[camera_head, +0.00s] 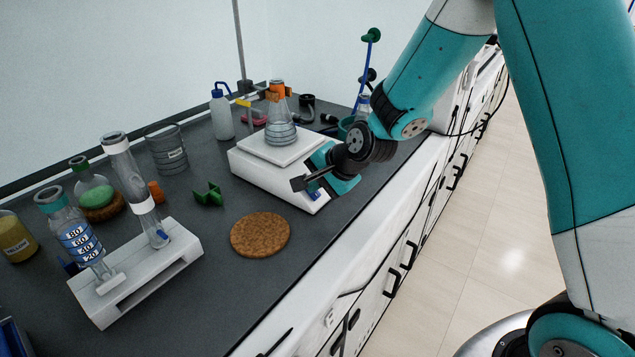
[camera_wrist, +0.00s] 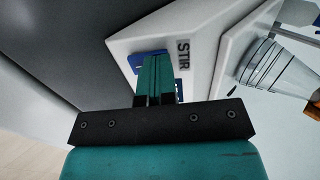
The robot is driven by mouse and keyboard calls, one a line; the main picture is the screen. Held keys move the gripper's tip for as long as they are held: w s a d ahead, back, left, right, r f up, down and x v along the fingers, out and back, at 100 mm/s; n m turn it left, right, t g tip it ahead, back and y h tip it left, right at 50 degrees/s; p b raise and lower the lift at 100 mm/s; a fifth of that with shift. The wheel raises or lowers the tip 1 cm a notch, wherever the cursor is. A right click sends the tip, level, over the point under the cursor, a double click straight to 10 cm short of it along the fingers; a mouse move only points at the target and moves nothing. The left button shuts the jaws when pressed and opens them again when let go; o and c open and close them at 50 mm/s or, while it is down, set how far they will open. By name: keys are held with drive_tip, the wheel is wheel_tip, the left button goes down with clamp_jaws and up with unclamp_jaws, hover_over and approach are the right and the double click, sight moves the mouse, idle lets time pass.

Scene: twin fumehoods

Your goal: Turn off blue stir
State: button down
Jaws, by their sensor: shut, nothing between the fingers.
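A white stirrer (camera_head: 255,178) stands on the dark bench, with a conical flask (camera_head: 281,122) of clear liquid on its top plate. In the wrist view the stirrer's front face (camera_wrist: 205,58) carries the word STIR and a blue control (camera_wrist: 142,58), partly hidden by my fingers. In the head view a bit of blue (camera_head: 314,194) shows at the stirrer's front beside my gripper. My gripper (camera_head: 302,183) is shut and empty, with its tips at the front face, over the blue control. I cannot tell whether they touch it.
A cork mat (camera_head: 260,234) lies in front of the stirrer. A white rack (camera_head: 140,277) with glass cylinders stands at the left. A green holder (camera_head: 208,194), a beaker (camera_head: 167,150) and a wash bottle (camera_head: 222,112) stand behind. The bench's front edge runs close by.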

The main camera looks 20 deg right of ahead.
drive_tip(key=shift+s+d+f, duration=0.35)
drive_tip(key=shift+s+d, duration=0.05)
drive_tip(key=shift+s, duration=0.2)
drive_tip(key=shift+d+r, duration=0.1)
drive_tip(key=shift+r, duration=0.25)
drive_tip(key=w+a+r+p+v, duration=0.1)
drive_tip(key=v, duration=1.2)
drive_tip(key=shift+r+p, duration=0.2)
drive_tip(key=shift+p, duration=0.1)
drive_tip(key=shift+w, duration=0.1)
drive_tip(key=s+a+r+n+g, duration=0.2)
drive_tip(key=s+a+n+g, duration=0.1)
drive_tip(key=s+n, duration=0.6)
drive_tip(key=s+a+r+n+g, duration=0.2)
drive_tip(key=s+a+n, duration=0.3)
drive_tip(key=s+n, duration=0.4)
drive_tip(key=s+g, duration=0.1)
drive_tip(key=s, duration=0.4)
drive_tip(key=shift+a+r+g, duration=0.15)
drive_tip(key=shift+r+g, duration=0.15)
drive_tip(key=shift+r, duration=0.1)
